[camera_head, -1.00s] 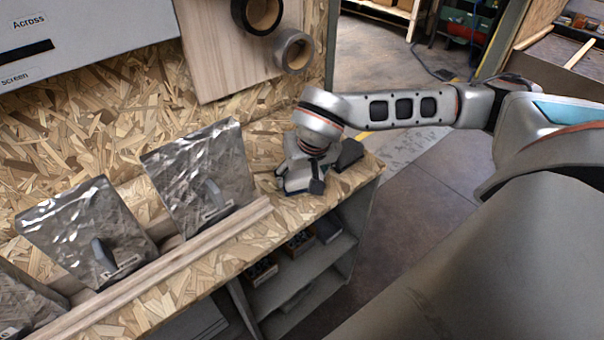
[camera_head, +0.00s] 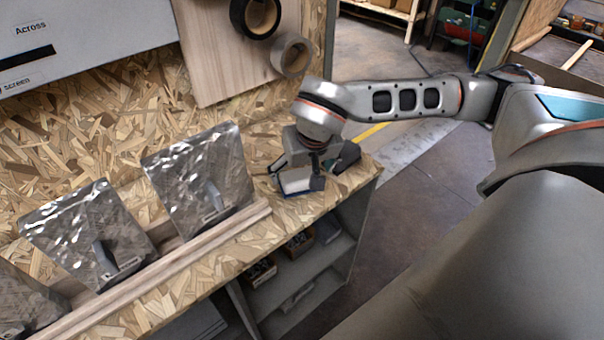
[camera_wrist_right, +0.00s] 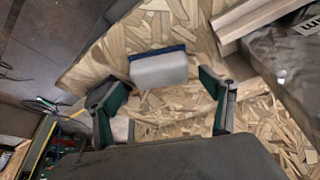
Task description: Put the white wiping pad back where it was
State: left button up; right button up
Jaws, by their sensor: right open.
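The white wiping pad (camera_wrist_right: 158,69) lies on the chipboard bench top in the right wrist view, a pale block with a blue edge. In the head view, its blue and white edge (camera_head: 301,188) shows low at my right gripper (camera_head: 303,172), near the bench's right end. My right gripper (camera_wrist_right: 164,98) is open. Its two fingers stand apart, with the pad showing beyond and between them; I see no finger pressing on it. The gripper hides part of the pad in the head view. My left gripper is out of view.
Metallic panels with grey handles (camera_head: 198,182) lean on the bench behind a wooden rail (camera_head: 170,268). Tape rolls (camera_head: 291,55) hang on a board behind. Shelves with boxes are below; the bench ends at the right.

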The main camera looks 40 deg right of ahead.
jog(key=p+v, duration=0.1)
jog(key=v, duration=0.8)
jog(key=shift+f, duration=0.1)
